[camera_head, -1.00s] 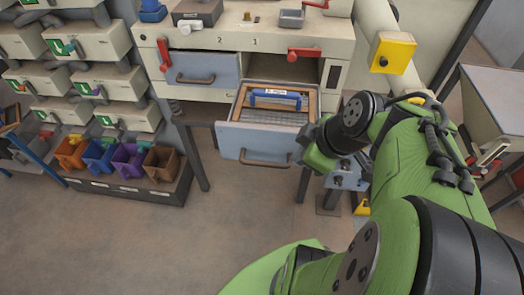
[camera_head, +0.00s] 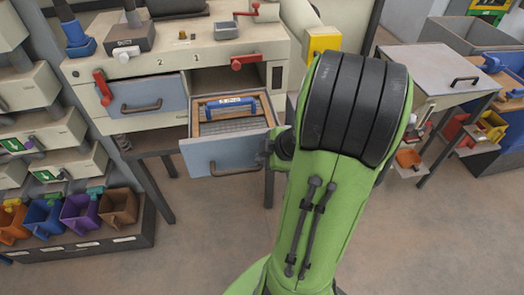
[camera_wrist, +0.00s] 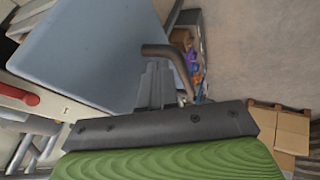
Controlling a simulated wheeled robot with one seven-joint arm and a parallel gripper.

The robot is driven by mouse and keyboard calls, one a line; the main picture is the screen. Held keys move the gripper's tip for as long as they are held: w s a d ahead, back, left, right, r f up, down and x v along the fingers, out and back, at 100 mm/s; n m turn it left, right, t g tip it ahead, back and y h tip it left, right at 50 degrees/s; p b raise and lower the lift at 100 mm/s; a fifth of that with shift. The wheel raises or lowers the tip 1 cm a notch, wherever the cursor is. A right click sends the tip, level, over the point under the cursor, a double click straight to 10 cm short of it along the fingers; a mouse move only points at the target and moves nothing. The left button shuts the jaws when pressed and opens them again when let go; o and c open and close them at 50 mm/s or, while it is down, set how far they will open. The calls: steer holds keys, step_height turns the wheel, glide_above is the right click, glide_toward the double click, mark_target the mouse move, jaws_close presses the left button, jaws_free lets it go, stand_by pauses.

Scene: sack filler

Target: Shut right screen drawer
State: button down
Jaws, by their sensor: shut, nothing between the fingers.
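The right screen drawer (camera_head: 220,153) stands pulled out of the machine, with a blue-grey front and a dark bar handle (camera_head: 235,170). A wooden-framed mesh screen (camera_head: 228,126) with a blue-labelled bar lies in it. In the wrist view the drawer front (camera_wrist: 90,50) fills the upper left, with its handle (camera_wrist: 170,52) just beyond the fingers. My gripper (camera_wrist: 156,82) is shut and empty, close to the front near the handle; I cannot tell whether it touches. In the head view my arm hides most of the gripper at the drawer's right corner.
The left drawer (camera_head: 147,97) sits beside the open bay. Red levers (camera_head: 245,62) stick out from the machine face. Coloured bins (camera_head: 80,213) stand at lower left, and a grey-topped table (camera_head: 430,68) stands at right. The floor in front is clear.

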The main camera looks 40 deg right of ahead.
steer(key=shift+w+d+r, duration=0.1)
steer(key=shift+w+d, duration=0.3)
steer(key=shift+w, duration=0.3)
steer(key=shift+w+d, duration=0.1)
